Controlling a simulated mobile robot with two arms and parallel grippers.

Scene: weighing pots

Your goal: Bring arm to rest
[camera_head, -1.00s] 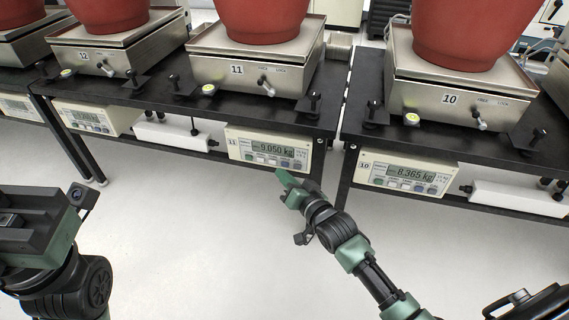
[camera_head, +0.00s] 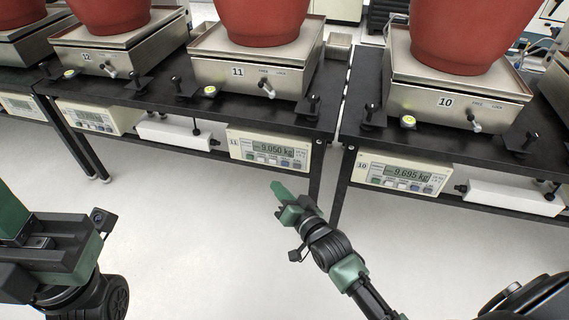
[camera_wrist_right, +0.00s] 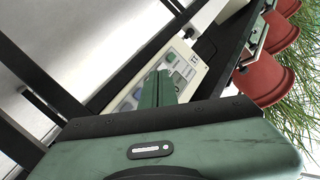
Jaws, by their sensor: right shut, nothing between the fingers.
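My right gripper (camera_head: 279,190) is shut and empty in the head view. It hangs over the floor, apart from and a little below the display panel numbered 11 (camera_head: 268,149), which reads 9.050 kg. In the right wrist view its green fingers (camera_wrist_right: 158,90) are together, with the panel's buttons behind them. My left arm (camera_head: 50,245) shows at the lower left of the head view; whether its jaws are open or shut cannot be made out.
Scale 11 (camera_head: 248,72) and scale 10 (camera_head: 455,97) bear red pots (camera_head: 262,18) on black tables. The display panel numbered 10 (camera_head: 402,174) reads about 9.695 kg. Scale 12 (camera_head: 120,58) stands further left. The pale floor (camera_head: 190,215) before the tables is clear.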

